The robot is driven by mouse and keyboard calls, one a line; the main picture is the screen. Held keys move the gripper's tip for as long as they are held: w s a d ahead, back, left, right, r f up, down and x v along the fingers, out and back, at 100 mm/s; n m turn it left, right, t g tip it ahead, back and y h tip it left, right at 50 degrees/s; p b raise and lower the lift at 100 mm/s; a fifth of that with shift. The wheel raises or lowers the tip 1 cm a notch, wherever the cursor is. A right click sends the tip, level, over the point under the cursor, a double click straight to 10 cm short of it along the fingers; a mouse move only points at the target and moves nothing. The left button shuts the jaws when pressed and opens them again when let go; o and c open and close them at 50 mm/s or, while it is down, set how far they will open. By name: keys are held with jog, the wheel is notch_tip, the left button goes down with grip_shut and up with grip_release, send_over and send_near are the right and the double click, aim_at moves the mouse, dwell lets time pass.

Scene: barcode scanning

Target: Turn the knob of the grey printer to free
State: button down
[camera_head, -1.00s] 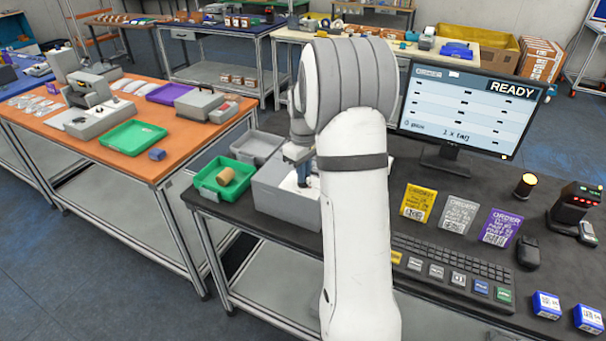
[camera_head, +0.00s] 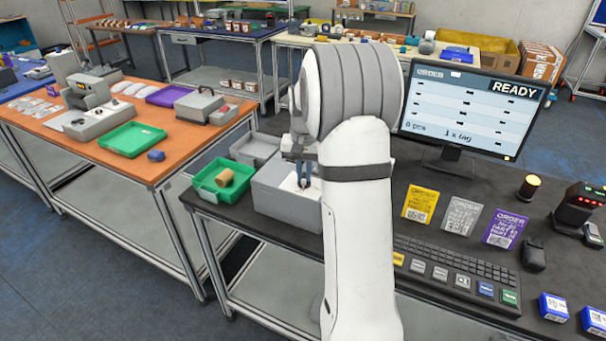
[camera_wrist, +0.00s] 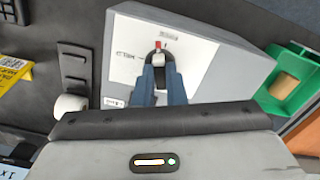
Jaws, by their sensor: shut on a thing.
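The grey printer (camera_head: 272,198) stands on the dark bench in the head view, left of my arm. In the wrist view its top (camera_wrist: 232,68) carries a white plate (camera_wrist: 120,42) with small labels too blurred to read surely. The small knob (camera_wrist: 158,51) sits on that plate, with a red mark at its upper end, near the upper label. My gripper (camera_wrist: 159,62) has its blue fingers shut on the knob from both sides, hiding its lower part. My gripper also shows over the printer in the head view (camera_head: 304,184).
A green bin (camera_head: 210,190) with a brown roll and a grey bin (camera_head: 252,148) stand left of and behind the printer. To the right are order cards (camera_head: 462,213), a keyboard (camera_head: 465,263) and a monitor (camera_head: 470,110) reading READY.

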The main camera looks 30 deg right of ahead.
aim_at(304, 176)
jog(key=shift+m, duration=1.9)
jog(key=c, duration=1.5)
grip_release()
notch_tip(304, 176, up, 8)
jog(key=shift+f+b, duration=0.1)
jog(key=shift+b, duration=0.5)
jog(key=shift+s, duration=0.1)
